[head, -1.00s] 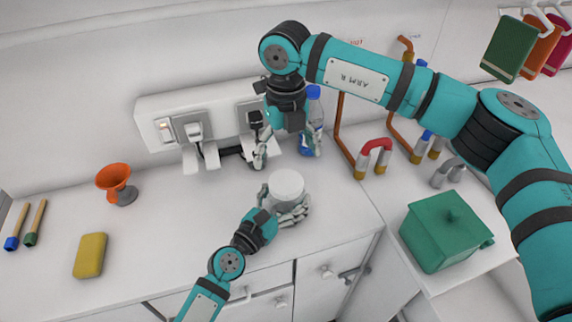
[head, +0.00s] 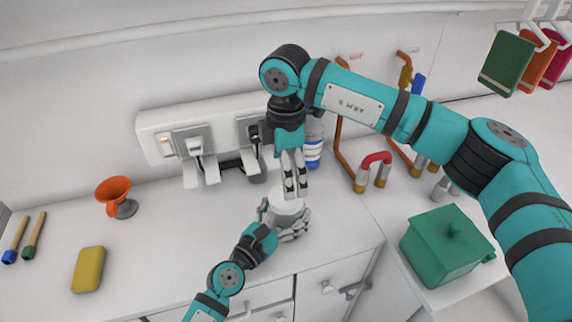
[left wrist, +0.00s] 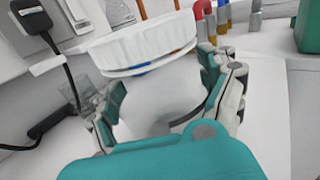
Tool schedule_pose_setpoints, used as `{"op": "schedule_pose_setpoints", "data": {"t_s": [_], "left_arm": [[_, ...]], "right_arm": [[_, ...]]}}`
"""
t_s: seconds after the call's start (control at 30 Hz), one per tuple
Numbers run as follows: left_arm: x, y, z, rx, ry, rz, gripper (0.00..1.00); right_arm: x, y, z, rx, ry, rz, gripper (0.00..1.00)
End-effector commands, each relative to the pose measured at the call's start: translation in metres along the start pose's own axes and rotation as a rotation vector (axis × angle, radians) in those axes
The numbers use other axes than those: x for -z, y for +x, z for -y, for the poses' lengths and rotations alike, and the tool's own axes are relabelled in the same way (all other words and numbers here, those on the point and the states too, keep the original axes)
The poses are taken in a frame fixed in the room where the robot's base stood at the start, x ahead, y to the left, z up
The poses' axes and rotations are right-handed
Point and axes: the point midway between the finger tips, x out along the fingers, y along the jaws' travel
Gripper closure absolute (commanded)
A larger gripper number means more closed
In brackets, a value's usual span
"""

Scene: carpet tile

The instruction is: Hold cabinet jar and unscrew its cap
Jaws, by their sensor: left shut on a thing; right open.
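The white jar (left wrist: 158,100) stands on the counter, with its wide ribbed white cap (left wrist: 145,46) on top in the left wrist view. In the head view the cap (head: 279,206) is partly hidden by my right gripper. My left gripper (head: 287,226) is shut around the jar body from the front; its fingers flank the jar below the cap in the left wrist view (left wrist: 168,98). My right gripper (head: 297,190) points down right over the cap, its fingers apart with a narrow gap. I cannot tell whether they touch the cap.
A blue-labelled bottle (head: 313,150) stands behind my right gripper. A wall socket strip (head: 222,120) with plugs lies behind. An orange funnel (head: 115,193) and yellow sponge (head: 88,268) sit left. A green lidded box (head: 445,250) is at the right.

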Motion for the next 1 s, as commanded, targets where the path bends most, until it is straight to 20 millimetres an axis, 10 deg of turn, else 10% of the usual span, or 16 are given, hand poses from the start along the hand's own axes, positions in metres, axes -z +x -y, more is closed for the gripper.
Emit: {"op": "schedule_pose_setpoints", "data": {"t_s": [0.4,0.8,1.0], "left_arm": [[-0.001,0.0,0.0,0.0,0.0,0.001,1.0],[0.0,0.0,0.0,0.0,0.0,0.001,1.0],[0.0,0.0,0.0,0.0,0.0,0.001,1.0]], "right_arm": [[0.0,0.061,0.001,0.002,-0.001,0.0,0.04],[0.0,0.07,0.0,0.001,-0.002,0.0,0.04],[0.0,0.07,0.0,0.001,-0.002,0.0,0.28]]}}
